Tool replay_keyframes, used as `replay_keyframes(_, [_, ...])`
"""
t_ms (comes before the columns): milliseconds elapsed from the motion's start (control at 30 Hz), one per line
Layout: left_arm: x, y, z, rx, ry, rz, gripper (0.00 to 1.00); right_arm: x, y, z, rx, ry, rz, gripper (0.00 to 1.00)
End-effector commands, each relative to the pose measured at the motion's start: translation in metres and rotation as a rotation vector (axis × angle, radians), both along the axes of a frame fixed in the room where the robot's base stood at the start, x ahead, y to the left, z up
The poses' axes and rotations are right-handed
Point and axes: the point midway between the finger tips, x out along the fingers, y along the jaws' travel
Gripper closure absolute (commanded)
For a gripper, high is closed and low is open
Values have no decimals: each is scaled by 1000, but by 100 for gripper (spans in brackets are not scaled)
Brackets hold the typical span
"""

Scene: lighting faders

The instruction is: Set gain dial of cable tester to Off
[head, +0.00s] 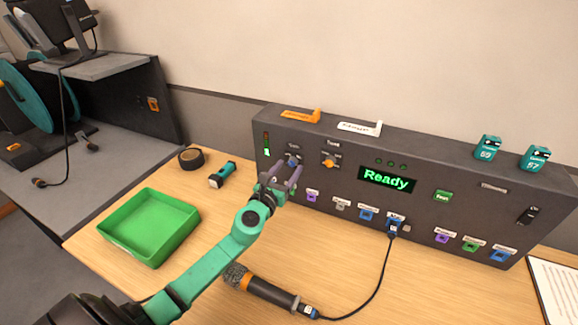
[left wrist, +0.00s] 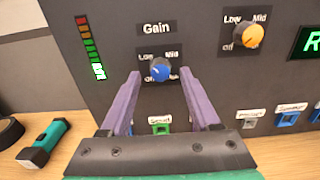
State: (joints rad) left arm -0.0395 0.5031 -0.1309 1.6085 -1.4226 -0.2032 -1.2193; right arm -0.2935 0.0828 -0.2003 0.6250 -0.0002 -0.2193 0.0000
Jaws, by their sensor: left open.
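The cable tester (head: 430,205) is a long dark box standing along the wall. Its gain dial (left wrist: 160,71) is a blue knob under the label Gain, with Low and Mid printed above it; the lower markings are hard to read. The dial's pointer is too small to read surely. The dial also shows in the head view (head: 293,161), just beyond my fingertips. My left gripper (head: 285,176) is open and faces the panel. In the left wrist view its purple fingers (left wrist: 159,77) frame the dial, one on each side, and I cannot tell whether they touch it.
An orange dial (left wrist: 249,36) sits right of the gain dial. The green display (head: 387,179) reads Ready. A cable runs from a lower socket to a microphone (head: 265,291) on the table. A green tray (head: 150,227), tape roll (head: 191,158) and flashlight (head: 223,175) lie left.

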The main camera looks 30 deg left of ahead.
Motion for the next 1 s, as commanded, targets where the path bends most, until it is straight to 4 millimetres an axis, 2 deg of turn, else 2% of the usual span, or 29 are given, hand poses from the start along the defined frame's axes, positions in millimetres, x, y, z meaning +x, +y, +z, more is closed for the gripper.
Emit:
replay_keyframes(100, [10,0,0,-1,0,0,37,-1,0,-1,0,2,-1,50])
replay_keyframes(333, [11,0,0,-1,1,-1,37,-5,0,-1,-1,9,-1,50])
replay_keyframes(367, [11,0,0,-1,1,-1,45,-6,0,-1,-1,9,-1,50])
replay_keyframes(500, [11,0,0,0,1,-1,98,-7,1,-2,1,11,-2,50])
replay_keyframes(1000, [11,0,-1,-79,-4,-1,100,-8,3,-5,4,13,-3,50])
